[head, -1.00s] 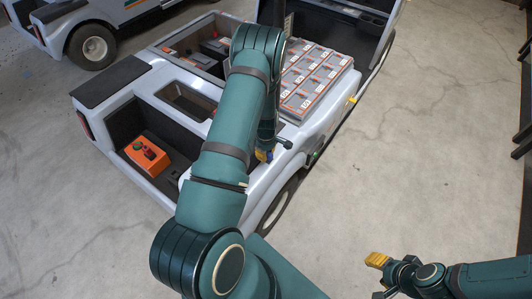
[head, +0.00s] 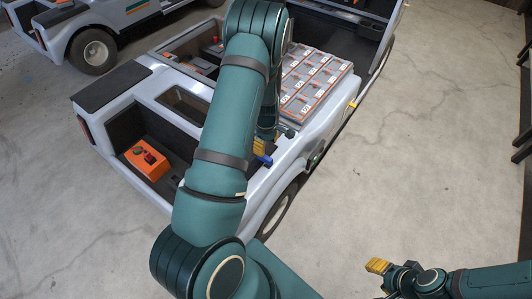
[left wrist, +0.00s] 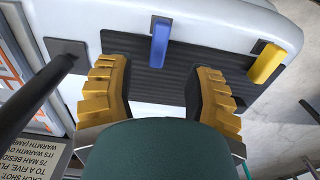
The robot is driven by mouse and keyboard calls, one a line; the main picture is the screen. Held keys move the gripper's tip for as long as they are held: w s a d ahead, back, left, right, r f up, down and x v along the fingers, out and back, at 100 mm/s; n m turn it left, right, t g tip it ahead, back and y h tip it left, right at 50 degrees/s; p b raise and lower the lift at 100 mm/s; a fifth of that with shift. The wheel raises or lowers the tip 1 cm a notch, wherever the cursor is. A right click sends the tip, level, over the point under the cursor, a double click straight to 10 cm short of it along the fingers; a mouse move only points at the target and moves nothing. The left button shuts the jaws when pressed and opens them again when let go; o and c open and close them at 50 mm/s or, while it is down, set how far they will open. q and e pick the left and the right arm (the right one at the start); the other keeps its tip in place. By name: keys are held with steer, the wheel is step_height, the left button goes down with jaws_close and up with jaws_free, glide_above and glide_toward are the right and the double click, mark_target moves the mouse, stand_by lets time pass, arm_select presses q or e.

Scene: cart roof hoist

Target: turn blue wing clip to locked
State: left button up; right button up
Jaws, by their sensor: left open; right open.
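The blue wing clip (left wrist: 160,42) stands out from a dark ribbed plate (left wrist: 150,72) on the cart's pale body in the left wrist view. It points down the picture, its upper end at a small dark mount. My left gripper (left wrist: 160,80) is open, its yellow-padded fingers on either side of the line of the clip and not closed on it. In the head view a bit of blue (head: 265,160) shows beside the left gripper (head: 259,146), mostly hidden by my arm. My right gripper (head: 377,267) is open and empty over the floor at lower right.
A yellow clip (left wrist: 267,63) sits right of the blue one. A black rod (left wrist: 40,90) stands at left. Grey battery blocks (head: 316,80) fill the cart bay, and an orange box (head: 147,160) lies in the near compartment. The floor at right is clear.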

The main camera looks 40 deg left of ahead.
mark_target(266, 157)
arm_select(q)
step_height(266, 157, up, 4)
steer(key=shift+f, duration=0.2)
stand_by(0.5)
steer(key=s+d+f+m+h, duration=0.1)
steer(key=s+d+m, duration=0.3)
steer(key=d, duration=0.6)
steer(key=s+d+f+m+t+h, duration=0.1)
steer(key=s+d+m, duration=0.3)
steer(key=d+m, duration=0.3)
steer(key=s+d+f+m+h, duration=0.1)
steer(key=s+d+m, duration=0.3)
steer(key=d, duration=1)
steer(key=m+h, duration=0.1)
steer(key=m, duration=0.1)
steer(key=shift+d+f+m+t, duration=0.2)
steer(key=shift+f+m+t, duration=0.1)
steer(key=shift+f, duration=0.05)
